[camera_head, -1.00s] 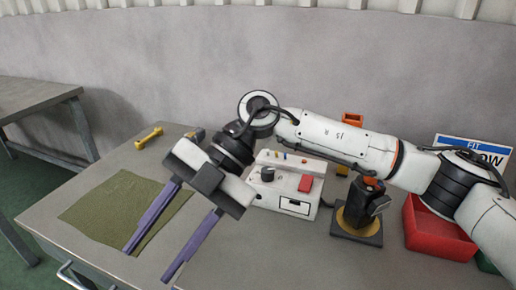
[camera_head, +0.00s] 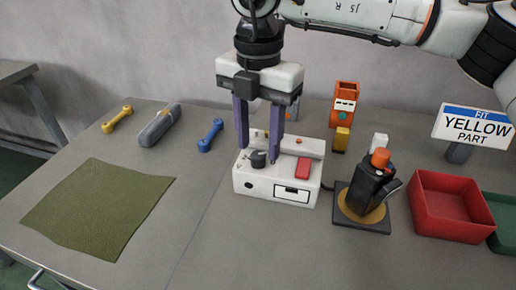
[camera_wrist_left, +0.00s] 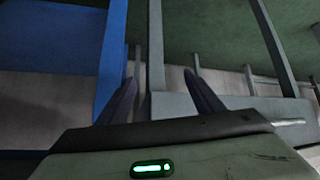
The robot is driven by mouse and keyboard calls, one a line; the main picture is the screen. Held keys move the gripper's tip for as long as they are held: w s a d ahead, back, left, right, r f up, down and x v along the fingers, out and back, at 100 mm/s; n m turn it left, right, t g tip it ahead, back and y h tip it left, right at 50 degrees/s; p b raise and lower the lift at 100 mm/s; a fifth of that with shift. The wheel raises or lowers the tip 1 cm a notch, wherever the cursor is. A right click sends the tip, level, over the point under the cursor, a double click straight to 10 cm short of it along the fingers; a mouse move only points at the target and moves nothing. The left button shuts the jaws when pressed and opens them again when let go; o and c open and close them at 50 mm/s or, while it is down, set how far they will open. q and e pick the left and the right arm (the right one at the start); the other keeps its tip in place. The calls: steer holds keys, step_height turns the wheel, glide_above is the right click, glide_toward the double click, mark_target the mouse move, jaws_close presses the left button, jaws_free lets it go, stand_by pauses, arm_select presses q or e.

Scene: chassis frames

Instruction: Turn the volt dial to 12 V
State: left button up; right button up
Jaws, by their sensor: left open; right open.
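The white control box (camera_head: 250,183) stands on the grey table, with a black dial (camera_head: 258,159) on the left of its top and a red switch or block (camera_head: 303,168) on the right. The dial's markings are too small to read. My right gripper (camera_head: 260,145) points down over the box, open, its two purple fingers on either side of the dial in the picture. I cannot tell whether they touch it. My left gripper (camera_wrist_left: 163,92) shows only in the left wrist view, its fingers apart with nothing between them.
A green cloth (camera_head: 98,208) lies at left. An orange device (camera_head: 345,104), a black tool on a stand (camera_head: 372,185), a red bin (camera_head: 450,208) and a sign (camera_head: 473,126) are right.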

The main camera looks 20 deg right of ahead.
mark_target(258, 160)
steer(key=shift+f, duration=1.4)
jaws_close()
steer(key=shift+n, duration=0.4)
steer(key=shift+n+b, duration=0.45)
steer(key=shift+n, duration=0.45)
steer(key=n, duration=0.3)
steer(key=shift+n, duration=0.4)
steer(key=n, duration=0.5)
steer(key=shift+b, duration=0.4)
steer(key=shift+n, duration=0.3)
